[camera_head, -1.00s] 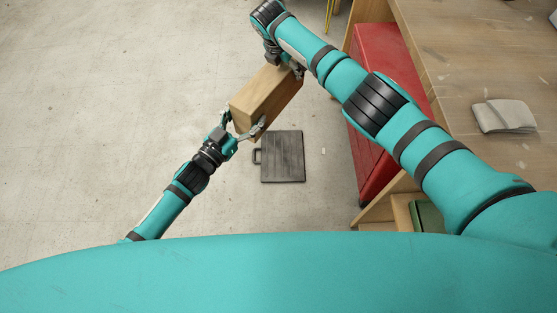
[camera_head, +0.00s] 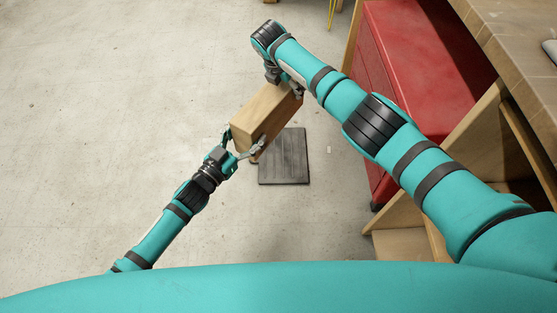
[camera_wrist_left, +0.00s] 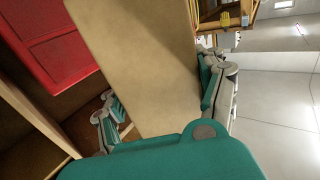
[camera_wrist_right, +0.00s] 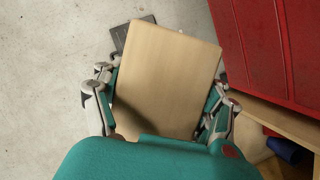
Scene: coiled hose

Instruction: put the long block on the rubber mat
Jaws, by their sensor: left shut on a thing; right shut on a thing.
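The long block (camera_head: 266,112) is a plain wooden beam held between my two grippers, above the floor. My left gripper (camera_head: 243,148) is shut on its near left end. My right gripper (camera_head: 286,86) is shut on its far right end. The block fills the middle of the left wrist view (camera_wrist_left: 150,70) and the right wrist view (camera_wrist_right: 165,75). The rubber mat (camera_head: 285,160) is a dark grey square on the floor, below and to the right of the block's near end. The block hides the mat's upper left part. A mat corner shows in the right wrist view (camera_wrist_right: 120,36).
A red cabinet (camera_head: 425,65) stands on the right, beside a wooden workbench (camera_head: 520,40) with an open wooden frame below. The concrete floor (camera_head: 120,100) is clear on the left. Yellow legs (camera_head: 331,12) show at the top.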

